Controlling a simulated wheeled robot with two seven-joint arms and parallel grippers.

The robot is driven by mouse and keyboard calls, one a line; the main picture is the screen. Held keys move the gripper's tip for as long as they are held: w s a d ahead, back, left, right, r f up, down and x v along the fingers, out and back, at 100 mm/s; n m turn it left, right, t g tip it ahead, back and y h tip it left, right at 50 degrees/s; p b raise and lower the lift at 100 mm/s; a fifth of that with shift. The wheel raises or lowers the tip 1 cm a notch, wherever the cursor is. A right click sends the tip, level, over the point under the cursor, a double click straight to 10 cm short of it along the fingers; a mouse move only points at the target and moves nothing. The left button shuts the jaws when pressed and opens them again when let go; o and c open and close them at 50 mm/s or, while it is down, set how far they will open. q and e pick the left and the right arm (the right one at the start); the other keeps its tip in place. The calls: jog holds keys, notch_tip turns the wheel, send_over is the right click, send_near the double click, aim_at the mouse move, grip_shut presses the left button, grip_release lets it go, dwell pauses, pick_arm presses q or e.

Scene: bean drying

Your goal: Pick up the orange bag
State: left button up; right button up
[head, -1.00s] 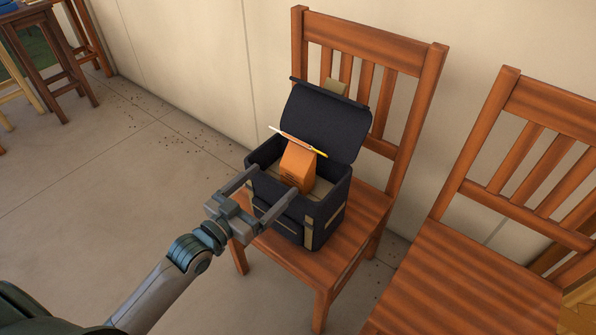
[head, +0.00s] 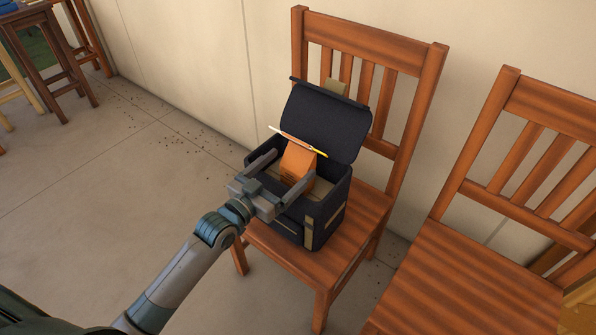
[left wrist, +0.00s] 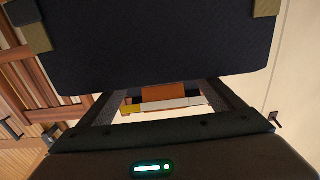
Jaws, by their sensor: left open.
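The orange bag (head: 298,165) stands upright inside an open dark case (head: 326,215) on a wooden chair. A thin stick, yellow at one end (head: 313,149), lies across the top of the bag. My left gripper (head: 290,166) is open, with one finger on each side of the bag; I cannot tell whether they touch it. In the left wrist view, part of the orange bag (left wrist: 163,92) shows between the fingers, with the stick (left wrist: 172,104) beside it. My right gripper is not in view.
The case's raised lid (head: 320,120) leans back against the chair (head: 365,215). A second wooden chair (head: 465,285) stands at the right. Stools (head: 50,60) are at the far left. The floor at the left is mostly clear, with small dark specks.

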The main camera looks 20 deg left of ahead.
aim_at(297, 158)
pick_arm(q)
jog(key=shift+x, duration=2.35)
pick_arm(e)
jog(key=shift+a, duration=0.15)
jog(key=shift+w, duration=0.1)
pick_arm(q)
jog(key=c, duration=1.8)
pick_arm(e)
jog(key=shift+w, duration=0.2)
pick_arm(q)
jog(key=shift+r, duration=0.1)
